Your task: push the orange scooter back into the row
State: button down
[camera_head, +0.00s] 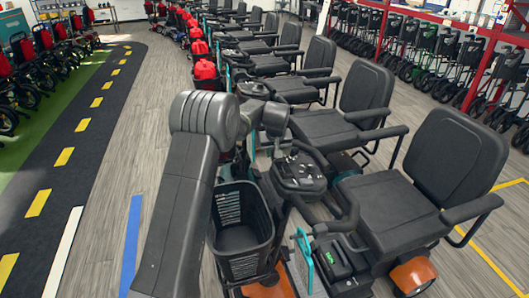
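The orange scooter (411,273) is nearest, at the lower right, with orange fenders, a black seat and backrest, and a black front basket (241,232). Its dark control head (300,171) stands between the basket and the seat. Its lower front is cut off by the frame's bottom edge. My grey arm rises from the bottom and bends right. My gripper (276,143) is near the far side of the control head. Its fingers cannot be made out against the dark parts, and I cannot tell whether it touches the scooter.
Several black-seated scooters (367,92) form a row behind it, the closest almost against it. Yellow floor lines (490,262) lie at right. A blue floor stripe (132,245) and clear wood floor lie at left. Folded walkers (445,49) line a red rack.

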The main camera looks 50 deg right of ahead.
jog(key=shift+s+d, duration=0.25)
jog(key=shift+d, duration=0.1)
jog(key=c, duration=1.1)
grip_release()
jog(key=b+v, duration=0.1)
jog(key=v, duration=1.2)
jog(key=shift+s+r, duration=0.1)
jog(key=shift+r, duration=0.3)
jog(key=p+x, duration=0.1)
jog(key=x, duration=1.3)
jog(key=shift+a, duration=0.1)
